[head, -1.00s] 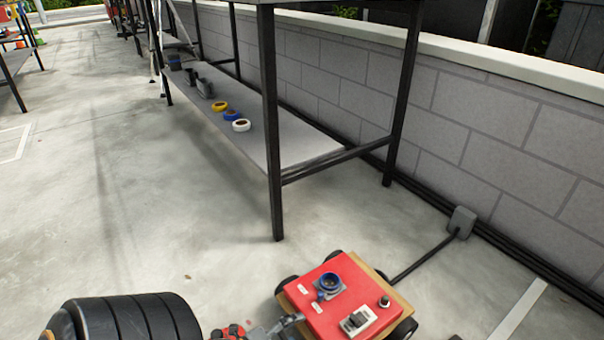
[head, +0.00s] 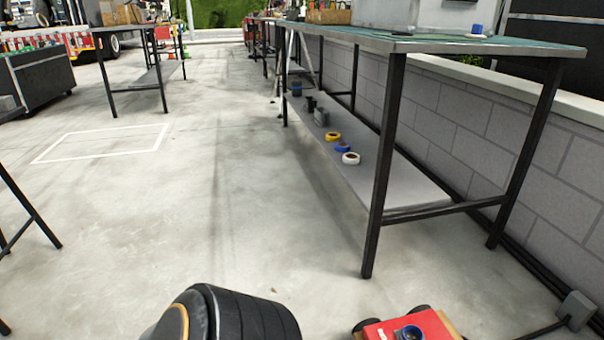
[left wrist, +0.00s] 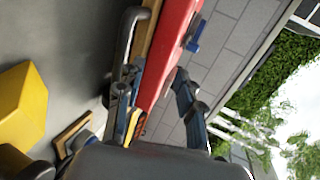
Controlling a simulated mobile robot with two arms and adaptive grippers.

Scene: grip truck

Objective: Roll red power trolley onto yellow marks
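The red power trolley (head: 408,329) shows only its top corner at the bottom edge of the head view, with a blue socket on it and dark wheels. In the left wrist view, its red side and wooden edge (left wrist: 168,50) fill the upper middle, with a bent metal handle (left wrist: 130,35). My left gripper (left wrist: 155,88) has its fingers apart, with part of the trolley seen between them. Whether a finger touches the handle is unclear. My right gripper is out of view. I see no yellow floor marks in either view.
A workbench (head: 460,44) with a low shelf (head: 395,183) stands ahead right, its black leg near the trolley. A block wall (head: 490,130) runs behind it. A grey cable box (head: 576,308) sits at right. Open concrete lies ahead left, with a white outline (head: 105,143). A yellow block (left wrist: 22,105) shows at left.

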